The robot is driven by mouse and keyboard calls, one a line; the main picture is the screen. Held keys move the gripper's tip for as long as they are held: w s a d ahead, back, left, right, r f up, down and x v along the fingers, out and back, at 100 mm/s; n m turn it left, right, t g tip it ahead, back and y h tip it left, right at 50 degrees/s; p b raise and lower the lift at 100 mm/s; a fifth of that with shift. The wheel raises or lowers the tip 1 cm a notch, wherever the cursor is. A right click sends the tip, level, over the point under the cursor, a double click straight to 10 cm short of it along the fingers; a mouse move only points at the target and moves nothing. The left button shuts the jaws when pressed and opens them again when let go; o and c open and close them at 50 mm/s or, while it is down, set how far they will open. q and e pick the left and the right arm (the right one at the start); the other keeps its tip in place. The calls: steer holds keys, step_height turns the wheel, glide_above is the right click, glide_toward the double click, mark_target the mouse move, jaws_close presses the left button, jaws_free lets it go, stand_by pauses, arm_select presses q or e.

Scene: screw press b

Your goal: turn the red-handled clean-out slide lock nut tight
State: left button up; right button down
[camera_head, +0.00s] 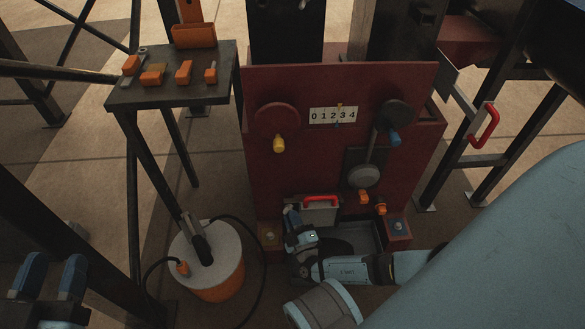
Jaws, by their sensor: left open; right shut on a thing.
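The red-handled clean-out slide (319,214) is a grey plate low on the front of the dark red press panel, with its red handle (321,199) along the top. My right gripper (291,214) reaches in low from the right, its fingers at the slide's left edge. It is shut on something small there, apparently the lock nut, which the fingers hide. How tight the nut sits cannot be seen. My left gripper (52,276) is open and empty at the lower left, its two blue-tipped fingers apart, far from the press.
The panel carries a yellow knob (279,144), a number strip (333,115), a blue-ended lever (392,138) and orange knobs (364,197). A side table (168,92) with orange items stands left. An orange-sided drum (218,291) with a black hose stands on the floor between my grippers.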

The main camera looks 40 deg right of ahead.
steer(key=shift+w+d+m+h, duration=0.2)
steer(key=shift+m+h, duration=0.2)
steer(key=shift+m, duration=0.5)
steer(key=shift+m+h, duration=0.3)
steer(key=c, duration=1.2)
jaws_free()
steer(key=shift+a, duration=0.1)
steer(key=shift+s+a+f, duration=0.1)
steer(key=shift+s, duration=0.05)
